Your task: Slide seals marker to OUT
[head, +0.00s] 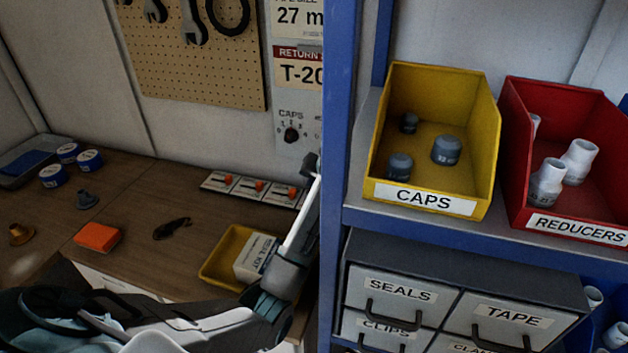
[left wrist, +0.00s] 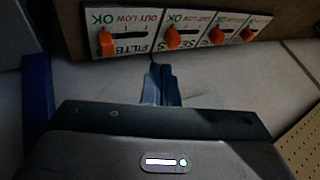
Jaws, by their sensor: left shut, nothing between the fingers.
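A row of small white marker panels lies along the back of the bench. Each has a slot, an orange slider and OK, LOW and OUT marks. In the left wrist view they appear upside down, with the sliders at their OK ends. A FILTERS-like label shows at the leftmost slider (left wrist: 106,42). I cannot read for certain which panel is seals; other sliders (left wrist: 172,38) (left wrist: 217,35) show beside it. My left gripper (head: 313,165) is shut and empty, apart from the sliders, at the row's right end; it also shows in the left wrist view (left wrist: 160,75). My right gripper is not in view.
A blue shelf post (head: 340,130) stands close right of my left gripper. A yellow tray (head: 213,262) with a seal kit box (head: 256,257) lies beneath the arm. An orange block (head: 97,237) and blue tape rolls (head: 53,176) lie left. Shelves hold a caps bin (head: 480,130) and drawers.

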